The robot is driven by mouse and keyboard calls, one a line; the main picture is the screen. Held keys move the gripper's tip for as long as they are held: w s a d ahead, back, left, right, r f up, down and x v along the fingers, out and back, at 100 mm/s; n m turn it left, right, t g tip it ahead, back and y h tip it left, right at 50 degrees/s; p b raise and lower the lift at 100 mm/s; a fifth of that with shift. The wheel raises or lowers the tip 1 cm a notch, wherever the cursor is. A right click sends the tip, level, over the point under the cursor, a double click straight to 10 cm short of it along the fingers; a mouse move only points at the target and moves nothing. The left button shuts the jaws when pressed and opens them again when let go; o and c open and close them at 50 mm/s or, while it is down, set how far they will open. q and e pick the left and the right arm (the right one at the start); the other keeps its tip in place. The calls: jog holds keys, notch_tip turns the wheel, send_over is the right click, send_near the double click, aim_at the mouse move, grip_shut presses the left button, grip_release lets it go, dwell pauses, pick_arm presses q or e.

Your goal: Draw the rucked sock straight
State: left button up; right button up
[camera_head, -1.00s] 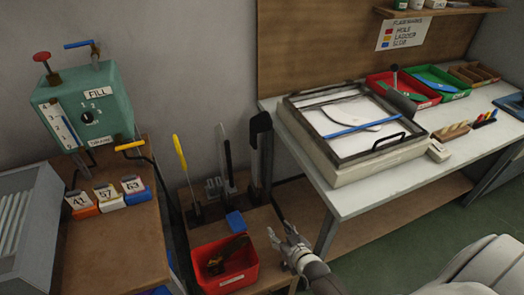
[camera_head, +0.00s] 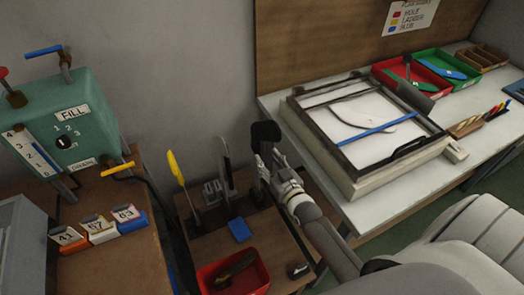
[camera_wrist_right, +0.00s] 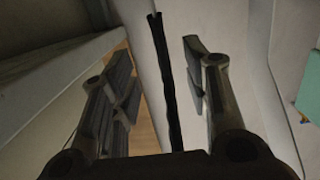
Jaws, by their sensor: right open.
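A black sock-shaped piece (camera_head: 266,132), which looks like the sock on an upright form, stands at the right end of the low wooden bench. Its lower part is largely hidden behind my right gripper (camera_head: 272,163). That gripper is open, its fingers at the piece's upper half. In the right wrist view a thin black strip (camera_wrist_right: 165,85) shows edge-on between the two spread fingers of the gripper (camera_wrist_right: 158,62), with gaps on both sides. Rucks cannot be made out. My left gripper is out of view.
Beside it stand a grey upright form (camera_head: 227,165) and a yellow-topped one (camera_head: 177,168). A red bin (camera_head: 255,280) holds a dark item, near a blue block (camera_head: 239,230). A framed light box (camera_head: 345,170) is on the white table. A green FILL machine (camera_head: 95,110) is left.

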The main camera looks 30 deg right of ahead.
aim_at(260, 149)
jog(key=shift+w+f+b, duration=0.1)
jog(key=shift+w+b, duration=0.85)
jog(key=shift+w, duration=0.3)
jog(key=w+b, duration=0.2)
jog(key=w, duration=0.2)
jog(key=shift+w+d+f+b, duration=0.1)
jog(key=shift+d+f+b, duration=0.1)
jog(key=shift+f+b, duration=0.2)
jog(key=shift+w+b, duration=0.35)
jog(key=shift+w, duration=0.7)
jog(key=c, duration=0.9)
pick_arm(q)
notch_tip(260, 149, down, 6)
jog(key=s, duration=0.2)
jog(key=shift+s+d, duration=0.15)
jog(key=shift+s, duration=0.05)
pick_arm(e)
jog(key=shift+c, duration=0.2)
pick_arm(q)
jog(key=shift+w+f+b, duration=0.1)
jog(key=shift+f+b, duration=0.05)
jog(key=shift+b, duration=0.15)
pick_arm(e)
jog(key=shift+f, duration=0.15)
